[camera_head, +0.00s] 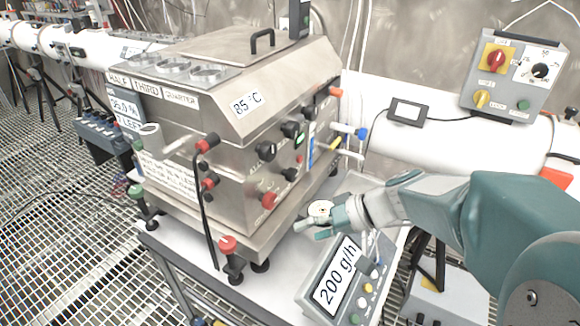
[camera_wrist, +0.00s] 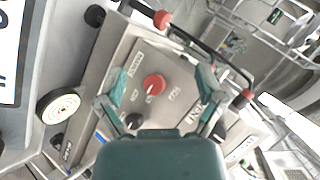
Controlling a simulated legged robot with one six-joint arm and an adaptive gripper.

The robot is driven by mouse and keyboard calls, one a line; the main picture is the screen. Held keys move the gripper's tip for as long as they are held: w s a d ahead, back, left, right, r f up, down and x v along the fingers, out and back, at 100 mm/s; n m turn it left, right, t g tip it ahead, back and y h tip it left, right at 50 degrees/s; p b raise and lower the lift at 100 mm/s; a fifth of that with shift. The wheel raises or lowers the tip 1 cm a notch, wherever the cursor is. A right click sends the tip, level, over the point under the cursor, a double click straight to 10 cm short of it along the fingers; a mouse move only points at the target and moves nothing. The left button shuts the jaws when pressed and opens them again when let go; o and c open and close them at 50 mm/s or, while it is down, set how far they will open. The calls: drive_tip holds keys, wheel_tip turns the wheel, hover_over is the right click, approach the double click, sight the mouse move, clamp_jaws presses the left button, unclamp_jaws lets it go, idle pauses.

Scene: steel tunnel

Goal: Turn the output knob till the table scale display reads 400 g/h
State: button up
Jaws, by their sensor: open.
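The table scale display (camera_head: 335,277) stands at the front right of the steel machine (camera_head: 215,135) and reads 200 g/h. Part of it shows at the left edge of the wrist view (camera_wrist: 12,60). A red knob (camera_wrist: 153,84) sits on the machine's panel with small labels around it; I cannot read which is the output knob. It seems to be the red knob low on the front in the head view (camera_head: 268,200). My gripper (camera_head: 312,228) is open and empty in front of the panel. In the wrist view its fingers (camera_wrist: 165,82) flank the red knob, apparently without touching.
A smaller black knob (camera_wrist: 133,121) sits beside the red one. A white round disc (camera_head: 320,210) lies close by my fingers. A black hose (camera_head: 204,215) hangs at the machine's corner. A wall control box (camera_head: 515,72) is at upper right, above a white pipe (camera_head: 450,145).

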drive_tip(key=w+d+f+t+y, duration=0.2)
drive_tip(key=w+t+y, duration=0.15)
drive_tip(key=w, duration=0.55)
drive_tip(key=m+t, duration=0.2)
drive_tip(key=t, duration=0.3)
approach(295, 177)
drive_tip(key=shift+g+y, duration=0.25)
drive_tip(key=shift+y, duration=0.1)
drive_tip(key=x, duration=1.1)
drive_tip(key=shift+w+d+f, duration=0.1)
drive_tip(key=shift+w+f, duration=0.05)
drive_tip(key=shift+w, duration=0.1)
drive_tip(key=c, duration=1.1)
